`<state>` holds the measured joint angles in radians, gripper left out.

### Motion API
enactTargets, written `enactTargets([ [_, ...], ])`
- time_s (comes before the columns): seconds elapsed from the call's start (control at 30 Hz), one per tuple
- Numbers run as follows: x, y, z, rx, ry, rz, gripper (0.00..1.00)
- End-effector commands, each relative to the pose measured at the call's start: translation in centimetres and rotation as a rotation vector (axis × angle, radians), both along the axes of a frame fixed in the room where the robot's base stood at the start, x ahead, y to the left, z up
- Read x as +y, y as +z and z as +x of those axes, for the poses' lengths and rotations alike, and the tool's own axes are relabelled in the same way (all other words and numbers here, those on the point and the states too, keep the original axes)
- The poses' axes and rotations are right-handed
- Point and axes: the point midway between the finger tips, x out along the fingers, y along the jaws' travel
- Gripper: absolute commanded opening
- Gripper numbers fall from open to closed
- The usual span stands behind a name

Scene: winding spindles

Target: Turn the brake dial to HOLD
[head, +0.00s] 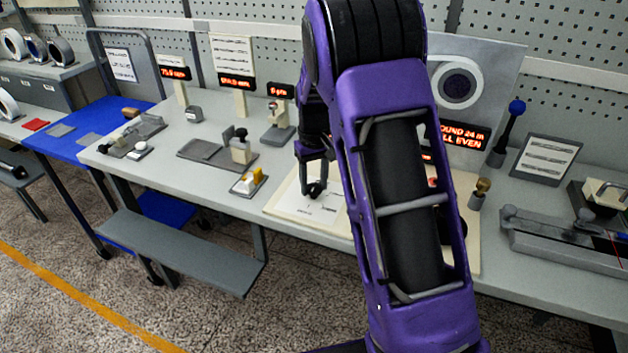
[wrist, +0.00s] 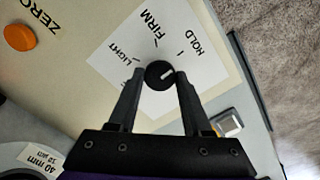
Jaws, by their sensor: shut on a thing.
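The brake dial (wrist: 160,74) is a small round black knob with a white pointer line, on a white label card (wrist: 187,82) printed LIGHT, FIRM and HOLD. The pointer line slants to the upper right, toward the HOLD side; I cannot tell if it lines up exactly with the HOLD tick. My gripper (wrist: 161,76) is shut on the dial, with one finger on each side.
An orange ZERO button (wrist: 19,37) and a pale block (wrist: 228,123) lie either side of the card in the wrist view. A spool display (head: 459,137) stands behind my arm.

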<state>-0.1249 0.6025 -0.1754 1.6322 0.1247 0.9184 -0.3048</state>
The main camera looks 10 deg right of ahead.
Motion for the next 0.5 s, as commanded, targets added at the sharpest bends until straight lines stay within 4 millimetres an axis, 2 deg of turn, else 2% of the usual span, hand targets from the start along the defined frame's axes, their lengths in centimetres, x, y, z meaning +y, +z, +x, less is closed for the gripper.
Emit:
enactTargets([
  [0.5,-0.03,0.10,0.07,-0.003,-0.041,0.000,0.00],
])
